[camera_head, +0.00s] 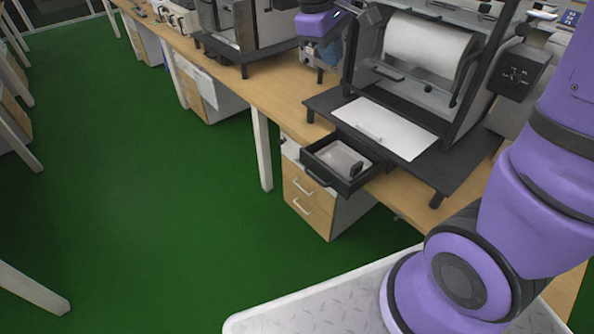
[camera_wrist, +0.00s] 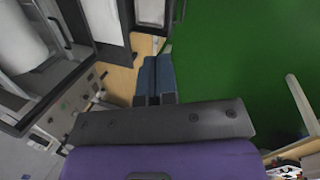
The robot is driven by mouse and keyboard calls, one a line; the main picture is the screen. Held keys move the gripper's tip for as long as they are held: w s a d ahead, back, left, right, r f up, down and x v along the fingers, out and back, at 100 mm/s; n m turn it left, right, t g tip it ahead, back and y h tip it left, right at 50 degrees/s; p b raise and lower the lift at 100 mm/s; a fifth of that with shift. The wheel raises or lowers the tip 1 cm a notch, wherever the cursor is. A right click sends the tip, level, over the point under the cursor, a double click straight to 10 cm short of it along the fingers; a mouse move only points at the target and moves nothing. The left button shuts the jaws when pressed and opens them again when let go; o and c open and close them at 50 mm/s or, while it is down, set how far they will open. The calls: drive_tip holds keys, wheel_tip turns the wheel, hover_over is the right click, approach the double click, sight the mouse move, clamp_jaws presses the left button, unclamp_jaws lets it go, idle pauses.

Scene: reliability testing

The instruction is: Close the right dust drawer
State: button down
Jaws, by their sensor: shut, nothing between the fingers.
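The right dust drawer (camera_head: 318,172) is a black-framed tray with a pale inside. It is pulled out from under the black base of the machine and juts over the table's front edge. In the wrist view, what looks like the drawer (camera_wrist: 171,14) shows at the top, cut off by the frame. My gripper (camera_head: 320,76) is beyond the drawer in the head view, beside the machine's left side and apart from the drawer. In the wrist view its blue fingers (camera_wrist: 155,62) are together and hold nothing.
The machine (camera_head: 505,75) carries a white roll (camera_head: 428,45), with a white plate (camera_head: 388,130) on its base. A wooden cabinet (camera_head: 308,196) stands below the drawer. Another machine (camera_head: 245,35) is further left on the table (camera_head: 280,95). The green floor (camera_head: 150,200) in front is open.

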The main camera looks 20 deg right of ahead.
drive_tip(key=w+a+f+n+g+h, duration=0.1)
drive_tip(key=w+a+f+n+h, duration=0.2)
drive_tip(key=w+f, duration=0.45)
drive_tip(key=w+a+f+n+g, duration=0.1)
drive_tip(key=w+a+f+n, duration=0.25)
drive_tip(key=f, duration=0.65)
drive_tip(key=w+a+f+n+h, duration=0.1)
drive_tip(key=w+a+f+n, duration=0.15)
drive_tip(key=f, duration=0.75)
drive_tip(key=w+a+f+n+h, duration=0.15)
drive_tip(key=a+f, duration=0.25)
drive_tip(key=f, duration=0.6)
drive_tip(key=d+r+x, duration=0.2)
drive_tip(key=x, duration=1)
drive_tip(key=shift+s+t, duration=0.3)
drive_tip(key=shift+s, duration=0.05)
drive_tip(key=shift+d, duration=0.2)
drive_tip(key=w+d, duration=0.2)
drive_tip(key=d, duration=0.4)
drive_tip(key=w+d, duration=0.2)
drive_tip(key=d, duration=0.4)
drive_tip(key=w+d, duration=0.2)
drive_tip(key=d, duration=0.4)
drive_tip(key=shift+w, duration=0.25)
